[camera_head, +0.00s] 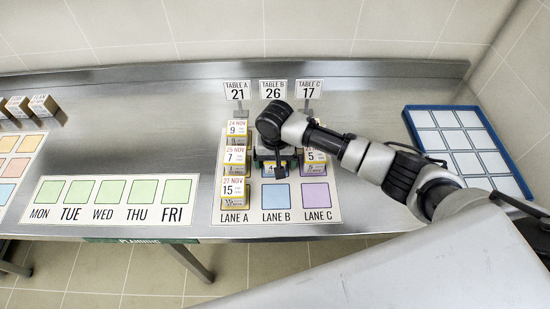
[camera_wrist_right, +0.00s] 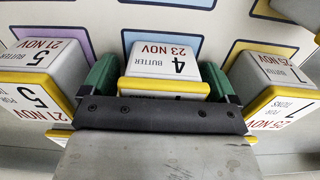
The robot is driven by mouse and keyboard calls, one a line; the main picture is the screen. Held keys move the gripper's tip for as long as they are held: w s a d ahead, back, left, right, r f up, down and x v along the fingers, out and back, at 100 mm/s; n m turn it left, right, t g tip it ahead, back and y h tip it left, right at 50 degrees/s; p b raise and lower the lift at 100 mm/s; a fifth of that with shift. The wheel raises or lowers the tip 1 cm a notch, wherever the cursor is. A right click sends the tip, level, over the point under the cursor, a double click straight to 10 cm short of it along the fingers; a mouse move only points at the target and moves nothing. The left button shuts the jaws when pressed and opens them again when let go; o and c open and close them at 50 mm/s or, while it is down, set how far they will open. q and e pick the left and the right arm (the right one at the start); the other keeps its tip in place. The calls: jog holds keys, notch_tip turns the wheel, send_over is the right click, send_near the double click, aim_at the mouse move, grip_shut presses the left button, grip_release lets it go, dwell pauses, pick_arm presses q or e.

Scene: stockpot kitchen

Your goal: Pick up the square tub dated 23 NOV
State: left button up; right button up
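The square tub dated 23 NOV (camera_wrist_right: 165,58) is white with a yellow edge and reads BUTTER and 4. In the right wrist view it sits between the green fingertips of my right gripper (camera_wrist_right: 160,85), one on each side. I cannot tell whether both fingertips press on it. In the head view my right gripper (camera_head: 272,160) is over lane B and hides most of this tub (camera_head: 267,169). The tub appears to stand in its lane, behind an empty blue square. My left gripper is not in view.
Lane A tubs (camera_head: 234,190) stand close on the left, and lane C tubs (camera_head: 314,157) close on the right. Signs for tables A, B and C (camera_head: 273,90) stand behind. A blue-rimmed tray (camera_head: 513,166) is at the right. An empty weekday mat (camera_head: 118,200) lies left.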

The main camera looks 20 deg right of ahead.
jog(key=c, duration=0.9)
jog(key=shift+r, duration=0.1)
jog(key=shift+c, duration=0.2)
